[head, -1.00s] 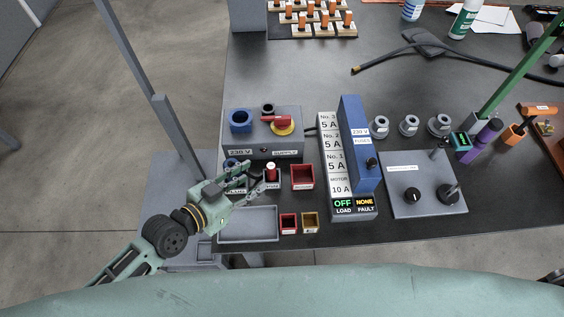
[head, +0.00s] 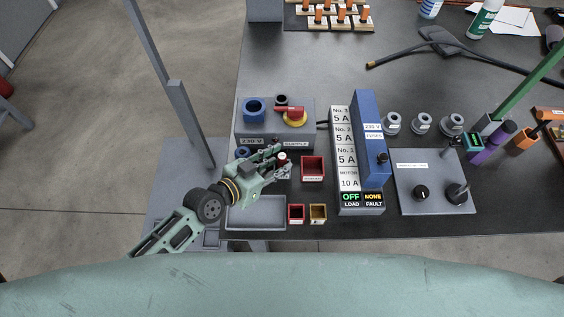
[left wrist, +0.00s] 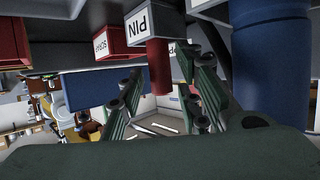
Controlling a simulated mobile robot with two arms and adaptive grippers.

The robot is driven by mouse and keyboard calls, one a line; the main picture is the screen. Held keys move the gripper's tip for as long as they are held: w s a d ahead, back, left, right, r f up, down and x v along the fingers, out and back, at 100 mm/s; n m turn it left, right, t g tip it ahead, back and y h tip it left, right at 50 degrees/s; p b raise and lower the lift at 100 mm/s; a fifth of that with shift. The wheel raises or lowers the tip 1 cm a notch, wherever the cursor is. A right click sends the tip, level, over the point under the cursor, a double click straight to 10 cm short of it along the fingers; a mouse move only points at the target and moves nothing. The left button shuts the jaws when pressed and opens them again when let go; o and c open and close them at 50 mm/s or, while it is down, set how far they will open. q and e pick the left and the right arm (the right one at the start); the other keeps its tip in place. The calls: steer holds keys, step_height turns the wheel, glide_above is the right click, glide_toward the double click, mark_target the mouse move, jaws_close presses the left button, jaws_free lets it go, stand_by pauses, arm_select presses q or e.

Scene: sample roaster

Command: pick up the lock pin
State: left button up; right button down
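The lock pin (head: 282,157), red with a pale top, stands in a small holder beside the grey supply box. In the left wrist view, which appears upside down, the red pin (left wrist: 158,80) sticks out of a grey block labelled PIN (left wrist: 140,22). My left gripper (head: 277,161) is at the pin, with its fingers partly covering the holder. In the left wrist view my left gripper (left wrist: 163,100) has its fingers apart, one on each side of the pin in the picture; no contact is visible. My right gripper is not in view.
The supply box (head: 275,125) with a blue socket and red-yellow switch stands just behind. A red bin (head: 312,169) is to the right, then the fuse unit (head: 370,140). A grey tray (head: 256,212) and two small bins (head: 296,214) lie in front.

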arm_select(q)
jaws_close()
